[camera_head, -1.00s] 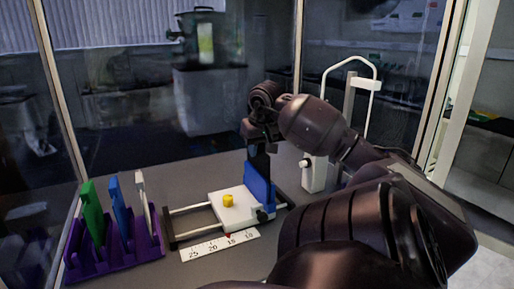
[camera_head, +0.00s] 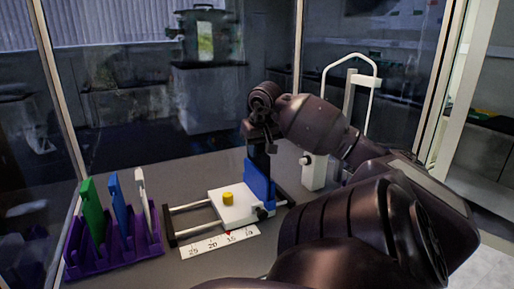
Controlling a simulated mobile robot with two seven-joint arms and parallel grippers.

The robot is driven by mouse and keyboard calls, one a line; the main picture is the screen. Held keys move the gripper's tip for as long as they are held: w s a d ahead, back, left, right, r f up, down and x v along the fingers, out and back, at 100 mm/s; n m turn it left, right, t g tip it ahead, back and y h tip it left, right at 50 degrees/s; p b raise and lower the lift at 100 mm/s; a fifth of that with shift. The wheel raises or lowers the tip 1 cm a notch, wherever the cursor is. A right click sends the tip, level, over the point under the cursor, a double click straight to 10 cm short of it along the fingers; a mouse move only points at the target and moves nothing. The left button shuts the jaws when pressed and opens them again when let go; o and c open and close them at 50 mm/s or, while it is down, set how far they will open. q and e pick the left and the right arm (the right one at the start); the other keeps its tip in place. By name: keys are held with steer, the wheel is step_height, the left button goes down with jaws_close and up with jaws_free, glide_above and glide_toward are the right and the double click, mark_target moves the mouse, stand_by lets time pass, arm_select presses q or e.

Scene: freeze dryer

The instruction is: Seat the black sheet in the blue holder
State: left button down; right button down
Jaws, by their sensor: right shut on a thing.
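The black sheet (camera_head: 260,160) hangs upright from my right gripper (camera_head: 258,142), which is shut on its upper end. The blue holder (camera_head: 260,187) stands upright at the right end of a white sliding block (camera_head: 238,205) with a yellow knob (camera_head: 228,198). The sheet's lower end meets the holder's upper part and is hidden there. I cannot tell whether it is in the holder's slot or just behind its face. My left gripper is not in view.
A purple rack (camera_head: 112,252) with green, blue and white upright plates stands at front left. A white ruler (camera_head: 219,243) lies before the rails. Glass walls enclose the bench.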

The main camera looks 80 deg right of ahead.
steer(key=c, duration=1)
jaws_free()
steer(key=shift+o, duration=0.2)
steer(key=shift+r, duration=0.1)
steer(key=shift+p+v, duration=1.35)
steer(key=shift+p, duration=0.05)
steer(key=shift+p+v, duration=1.4)
steer(key=shift+v, duration=0.2)
